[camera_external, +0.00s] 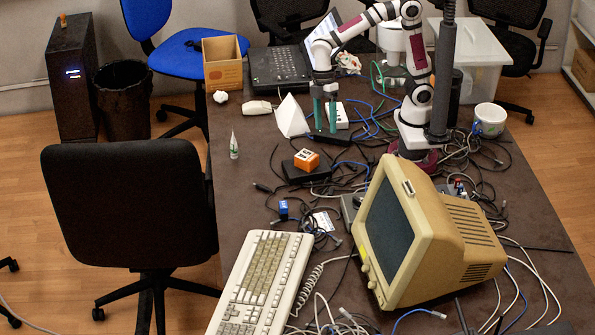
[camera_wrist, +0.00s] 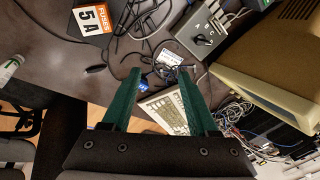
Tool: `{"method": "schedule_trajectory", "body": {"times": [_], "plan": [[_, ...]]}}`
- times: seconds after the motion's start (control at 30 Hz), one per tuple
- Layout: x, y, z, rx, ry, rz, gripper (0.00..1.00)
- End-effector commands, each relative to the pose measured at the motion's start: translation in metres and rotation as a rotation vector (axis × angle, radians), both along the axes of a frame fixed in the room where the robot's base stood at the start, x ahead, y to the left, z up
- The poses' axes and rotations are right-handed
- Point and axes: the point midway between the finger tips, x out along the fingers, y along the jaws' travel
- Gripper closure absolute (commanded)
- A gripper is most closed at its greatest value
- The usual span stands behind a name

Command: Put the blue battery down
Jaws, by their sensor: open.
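The blue battery (camera_external: 284,210) is a small blue block with a dark part, on the brown table among the cables, above the keyboard's top end in the external view. In the wrist view a small blue patch (camera_wrist: 147,80) near the left fingertip seems to be it, partly hidden. My gripper (camera_external: 325,115) has green fingers and is beside the white pyramid, apart from the battery and farther back. In the wrist view my gripper (camera_wrist: 160,77) is open, its two green fingers wide apart with nothing held between them.
A beige monitor (camera_external: 420,240) and keyboard (camera_external: 262,280) fill the front. Cables tangle around them. A white pyramid (camera_external: 292,117) and tube (camera_external: 234,147) stand left; bare table lies between.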

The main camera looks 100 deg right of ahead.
Motion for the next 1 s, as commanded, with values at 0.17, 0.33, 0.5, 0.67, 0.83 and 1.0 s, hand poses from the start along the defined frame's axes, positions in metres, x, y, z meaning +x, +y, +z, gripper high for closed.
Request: {"method": "schedule_trajectory", "body": {"times": [0.17, 0.33, 0.5, 0.67, 0.83, 1.0], "plan": [[-0.129, -0.04, 0.009, -0.093, 0.182, -0.726, 0.4], [-0.179, -0.053, -0.006, -0.134, 0.249, -1.054, 0.4], [-0.182, -0.054, -0.007, -0.138, 0.257, -1.08, 0.4], [-0.182, -0.053, -0.007, -0.136, 0.256, -1.078, 0.4], [-0.182, -0.053, -0.007, -0.136, 0.256, -1.078, 0.4], [-0.182, -0.053, -0.007, -0.136, 0.256, -1.078, 0.4]]}}
